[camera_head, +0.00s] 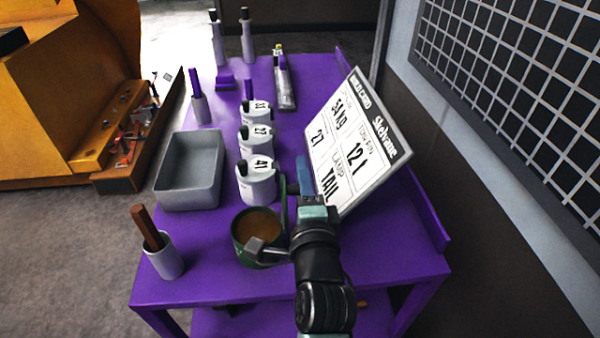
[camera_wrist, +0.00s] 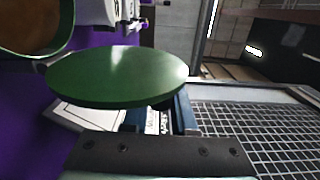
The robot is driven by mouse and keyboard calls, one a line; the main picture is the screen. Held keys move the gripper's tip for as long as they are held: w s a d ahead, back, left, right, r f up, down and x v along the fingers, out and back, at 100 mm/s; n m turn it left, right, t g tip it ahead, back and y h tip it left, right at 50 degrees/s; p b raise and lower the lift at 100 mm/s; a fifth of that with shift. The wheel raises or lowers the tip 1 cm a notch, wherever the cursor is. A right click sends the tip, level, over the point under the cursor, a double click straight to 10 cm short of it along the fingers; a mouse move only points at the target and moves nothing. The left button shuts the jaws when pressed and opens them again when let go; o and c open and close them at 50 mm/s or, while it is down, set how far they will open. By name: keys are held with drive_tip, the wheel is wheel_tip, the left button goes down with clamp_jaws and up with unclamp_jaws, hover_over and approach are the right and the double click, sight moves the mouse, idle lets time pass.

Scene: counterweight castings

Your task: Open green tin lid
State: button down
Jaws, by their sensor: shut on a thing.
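The green tin (camera_head: 236,240) stands on the purple table's near part, its mouth uncovered and brown contents (camera_head: 257,222) showing. Its green lid (camera_head: 284,205) stands about upright at the tin's right side, seen nearly edge-on. In the wrist view the lid (camera_wrist: 120,75) is a broad green disc in front of my gripper (camera_wrist: 158,112), and the tin's open rim (camera_wrist: 50,50) shows at the upper left. My gripper (camera_head: 304,182) is to the right of the lid and shut on it. The lid hides part of the fingers and the exact contact.
Three white numbered canisters (camera_head: 257,182) stand in a row behind the tin. A grey tray (camera_head: 188,172) and a cup with a brown stick (camera_head: 164,258) are to the left. A leaning white sign (camera_head: 352,140) stands close beyond my gripper. Purple table (camera_head: 210,285) is clear at front.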

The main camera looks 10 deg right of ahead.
drive_tip(key=c, duration=0.7)
unclamp_jaws()
drive_tip(key=s, duration=1.3)
drive_tip(key=shift+b, duration=0.35)
